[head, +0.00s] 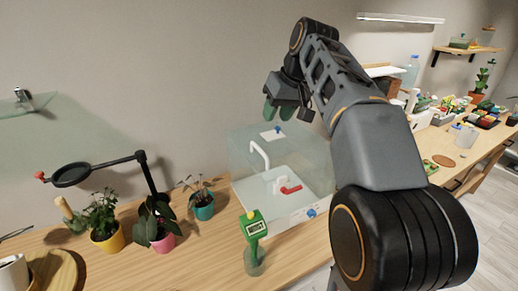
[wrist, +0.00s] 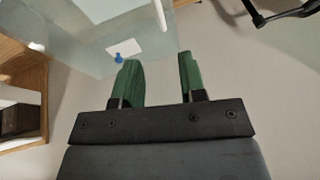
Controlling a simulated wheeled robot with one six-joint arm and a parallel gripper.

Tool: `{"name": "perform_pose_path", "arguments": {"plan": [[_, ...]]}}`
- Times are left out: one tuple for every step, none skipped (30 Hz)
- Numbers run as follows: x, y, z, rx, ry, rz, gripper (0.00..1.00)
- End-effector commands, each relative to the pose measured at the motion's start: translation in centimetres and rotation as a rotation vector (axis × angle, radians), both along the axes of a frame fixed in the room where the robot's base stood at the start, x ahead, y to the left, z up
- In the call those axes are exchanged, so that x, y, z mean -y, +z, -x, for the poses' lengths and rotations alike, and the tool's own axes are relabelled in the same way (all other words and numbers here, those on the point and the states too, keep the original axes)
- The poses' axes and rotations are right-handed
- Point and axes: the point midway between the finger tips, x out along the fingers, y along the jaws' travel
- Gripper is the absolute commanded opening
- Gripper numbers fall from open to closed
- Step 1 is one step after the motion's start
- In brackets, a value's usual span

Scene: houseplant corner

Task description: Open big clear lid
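A big clear box (head: 240,165) with a see-through lid stands on the wooden bench in the head view. A white curved handle (head: 259,152) shows at its front, and a white plate with a blue knob (head: 278,129) shows near its upper back. A red handle (head: 290,189) lies lower down, seen against the box. The clear walls (wrist: 85,40) and the blue knob (wrist: 119,58) also show in the wrist view. My gripper (head: 287,111) is above the back of the box, apart from the handle. Its green fingers are spread and empty in the wrist view (wrist: 158,62).
A green moisture meter (head: 253,224) stands close to the box's front left. Potted plants, including a teal pot (head: 204,211) and a pink pot (head: 163,241), stand to the left. A black magnifier arm (head: 110,163) rises behind them. My arm hides the box's right side.

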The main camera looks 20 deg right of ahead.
Motion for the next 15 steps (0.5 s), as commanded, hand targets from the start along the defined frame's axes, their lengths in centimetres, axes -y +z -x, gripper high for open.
{"name": "perform_pose_path", "arguments": {"plan": [[0.2, 0.1, -0.5, 0.003, 0.011, -0.005, 0.38], [0.3, 0.3, -0.6, 0.004, 0.017, -0.007, 0.38], [0.4, 0.4, -0.9, 0.005, 0.023, -0.009, 0.38], [0.4, 0.5, -1.0, 0.006, 0.028, -0.010, 0.38], [0.4, 0.5, -1.1, 0.007, 0.032, -0.012, 0.38], [0.4, 0.4, -1.2, 0.007, 0.036, -0.013, 0.38], [0.4, 0.2, -1.4, 0.006, 0.039, -0.013, 0.38], [0.3, -0.1, -1.5, 0.006, 0.040, -0.014, 0.38], [0.2, -0.5, -1.7, 0.006, 0.041, -0.015, 0.38], [0.0, -0.9, -1.8, 0.006, 0.043, -0.015, 0.38], [-0.1, -1.4, -2.0, 0.006, 0.043, -0.015, 0.38], [-0.3, -2.0, -2.2, 0.006, 0.042, -0.014, 0.38], [-0.4, -2.6, -2.4, 0.005, 0.042, -0.014, 0.38], [-0.6, -3.1, -2.6, 0.006, 0.041, -0.014, 0.38], [-0.8, -3.8, -2.9, 0.006, 0.041, -0.014, 0.38]]}}
